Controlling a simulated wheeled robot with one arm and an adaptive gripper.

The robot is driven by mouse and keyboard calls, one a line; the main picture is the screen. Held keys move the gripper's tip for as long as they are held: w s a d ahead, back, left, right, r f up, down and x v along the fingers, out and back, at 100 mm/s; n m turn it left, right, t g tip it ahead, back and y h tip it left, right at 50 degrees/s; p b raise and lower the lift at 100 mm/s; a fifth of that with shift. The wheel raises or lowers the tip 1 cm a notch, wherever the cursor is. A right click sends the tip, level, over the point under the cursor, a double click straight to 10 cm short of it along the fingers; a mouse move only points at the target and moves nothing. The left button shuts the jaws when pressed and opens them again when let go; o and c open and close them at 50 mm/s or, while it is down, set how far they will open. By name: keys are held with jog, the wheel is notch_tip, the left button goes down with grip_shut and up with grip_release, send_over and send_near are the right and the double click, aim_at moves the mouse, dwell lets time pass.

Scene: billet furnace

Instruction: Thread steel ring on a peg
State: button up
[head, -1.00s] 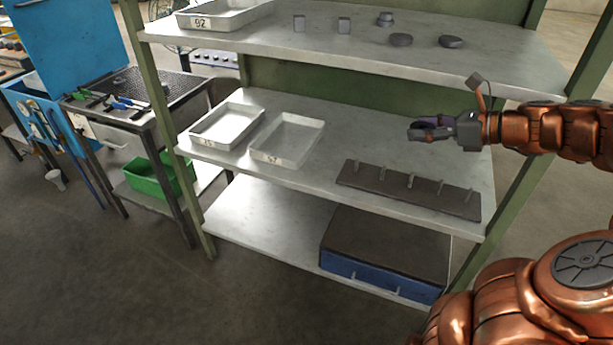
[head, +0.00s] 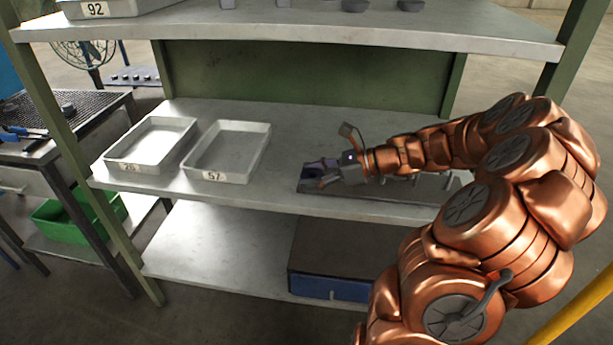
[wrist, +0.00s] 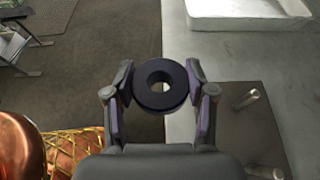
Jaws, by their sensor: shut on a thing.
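My gripper (head: 318,172) is shut on a dark steel ring (wrist: 161,103). In the wrist view the ring sits between the fingertips with its round hole facing the camera. In the head view the ring is too small and dark to make out. A dark peg board (head: 345,194) lies on the middle shelf, partly hidden by my arm and gripper. In the wrist view the board (wrist: 240,128) is right of the ring, with two short metal pegs (wrist: 246,99) showing. The ring appears left of these pegs, and the nearer pegs are partly cut off.
Two white trays, marked 26 (head: 150,145) and 57 (head: 228,152), stand left of the board on the middle shelf (head: 275,185). A dark-topped blue box (head: 335,288) sits on the lower shelf. A green post (head: 95,190) bounds the left.

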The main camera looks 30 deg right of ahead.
jog(key=shift+w+d, duration=0.65)
jog(key=shift+w, duration=0.3)
jog(key=shift+w+d+f+b, duration=0.1)
jog(key=shift+w+d+b, duration=0.25)
jog(key=shift+w+d, duration=1.35)
jog(key=shift+w+d+f+b, duration=0.1)
jog(key=shift+w+d+b, duration=0.2)
jog(key=shift+w+d, duration=1.4)
jog(key=shift+w+a+f, duration=0.1)
jog(key=shift+a+f, duration=0.05)
jog(key=shift+f, duration=0.45)
jog(key=shift+w+a+f, duration=0.1)
jog(key=shift+f, duration=0.45)
jog(key=shift+f, duration=0.15)
jog(key=o, duration=1.6)
jog(key=shift+f, duration=0.1)
jog(key=shift+c, duration=0.2)
jog(key=shift+s, duration=0.1)
jog(key=v, duration=1.2)
